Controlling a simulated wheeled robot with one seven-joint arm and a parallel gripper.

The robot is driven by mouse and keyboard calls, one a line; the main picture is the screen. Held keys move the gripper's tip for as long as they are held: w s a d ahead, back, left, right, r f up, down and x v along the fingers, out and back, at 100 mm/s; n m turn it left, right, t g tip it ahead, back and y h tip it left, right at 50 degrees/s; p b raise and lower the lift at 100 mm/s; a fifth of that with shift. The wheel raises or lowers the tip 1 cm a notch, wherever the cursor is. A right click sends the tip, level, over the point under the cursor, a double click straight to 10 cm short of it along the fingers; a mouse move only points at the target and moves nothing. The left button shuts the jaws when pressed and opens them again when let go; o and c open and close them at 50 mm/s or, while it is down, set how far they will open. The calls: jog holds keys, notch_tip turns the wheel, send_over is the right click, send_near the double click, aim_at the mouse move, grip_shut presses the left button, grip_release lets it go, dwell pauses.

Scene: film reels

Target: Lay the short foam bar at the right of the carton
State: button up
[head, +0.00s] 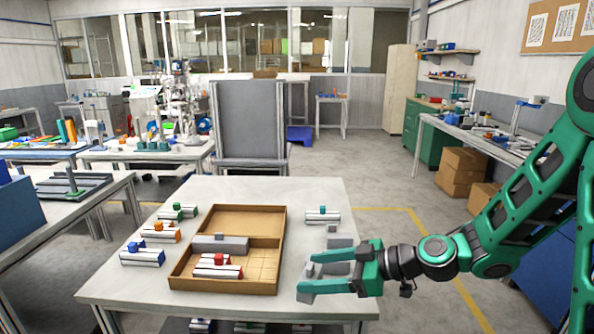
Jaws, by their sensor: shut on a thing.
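The carton (240,219) is a shallow open brown tray on the table, divided into compartments. I cannot tell whether this bar touches the table. Another short grey piece (340,240) shows just behind the gripper.
Bare table (300,225) shows between the carton and the right-hand pieces.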

jog(key=w+d+f+m+t+h, duration=0.1)
jog(key=w+d+m+t+h, duration=0.1)
jog(key=w+d, duration=0.3)
jog(key=w+d+f+m+t+h, duration=0.2)
jog(key=w+d+m, duration=0.3)
jog(key=d, duration=0.6)
jog(key=w+d+f+m+t+h, duration=0.1)
jog(key=w+d+m+t+h, duration=0.2)
jog(key=w+d, duration=0.3)
jog(key=d+t+h, duration=0.1)
jog(key=d, duration=0.2)
jog(key=shift+f+m+h, duration=0.2)
jog(key=shift+m+h, duration=0.1)
jog(key=shift+d, duration=0.1)
